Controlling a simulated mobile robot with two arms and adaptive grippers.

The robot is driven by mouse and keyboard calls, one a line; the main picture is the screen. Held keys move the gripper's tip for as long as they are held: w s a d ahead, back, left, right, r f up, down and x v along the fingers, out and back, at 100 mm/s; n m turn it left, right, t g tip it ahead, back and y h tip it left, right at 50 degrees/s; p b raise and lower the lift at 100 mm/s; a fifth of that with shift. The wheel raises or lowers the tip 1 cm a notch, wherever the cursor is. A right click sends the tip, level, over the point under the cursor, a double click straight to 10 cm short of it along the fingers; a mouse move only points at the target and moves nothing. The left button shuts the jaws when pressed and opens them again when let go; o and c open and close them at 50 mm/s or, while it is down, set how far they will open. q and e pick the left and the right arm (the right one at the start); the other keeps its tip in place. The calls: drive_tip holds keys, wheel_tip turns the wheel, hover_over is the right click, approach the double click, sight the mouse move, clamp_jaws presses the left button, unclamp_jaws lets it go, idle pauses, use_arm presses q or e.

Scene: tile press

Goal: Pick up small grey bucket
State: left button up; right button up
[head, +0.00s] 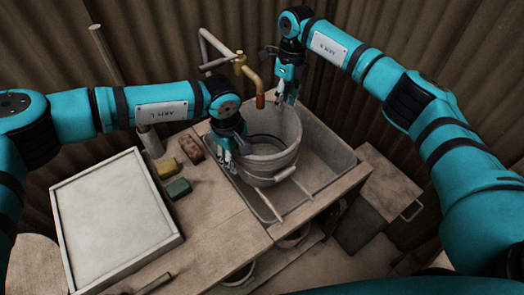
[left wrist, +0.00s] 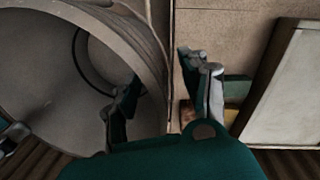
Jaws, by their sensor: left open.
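The grey bucket (head: 270,170) stands in the sink in the head view, its mouth facing up. In the left wrist view its curved rim and wall (left wrist: 150,50) fill the upper left. My left gripper (head: 230,156) is open at the bucket's left rim. In the left wrist view, the left gripper's fingers (left wrist: 165,95) are wide apart, one over the bucket's mouth and one outside the wall; whether either touches is not clear. My right gripper (head: 287,97) is at the bucket's back rim with its fingers apart. The bucket's far wall is partly hidden by it.
The sink (head: 325,170) surrounds the bucket, with a brass tap (head: 250,75) behind it. A framed white panel (head: 110,215), a yellow block (head: 167,168), a green block (head: 178,189) and a reddish brick (head: 190,148) lie left. The worktop's front (head: 225,245) is mostly clear.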

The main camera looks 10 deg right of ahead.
sight(283, 114)
use_arm(q)
drive_tip(key=shift+w+d+f, duration=0.1)
drive_tip(key=shift+f, duration=0.95)
drive_tip(key=shift+d+f, duration=0.1)
drive_tip(key=shift+f, duration=0.9)
use_arm(e)
drive_tip(key=shift+s+a+f, duration=0.1)
drive_tip(key=shift+f, duration=0.9)
drive_tip(key=shift+s+a+f, duration=0.1)
drive_tip(key=shift+f, duration=0.9)
use_arm(q)
drive_tip(key=c, duration=0.7)
use_arm(e)
clamp_jaws()
use_arm(q)
clamp_jaws()
use_arm(e)
drive_tip(key=shift+w, duration=0.1)
drive_tip(key=shift+d, duration=0.1)
use_arm(q)
drive_tip(key=shift+r, duration=0.1)
use_arm(e)
drive_tip(key=shift+r, duration=0.1)
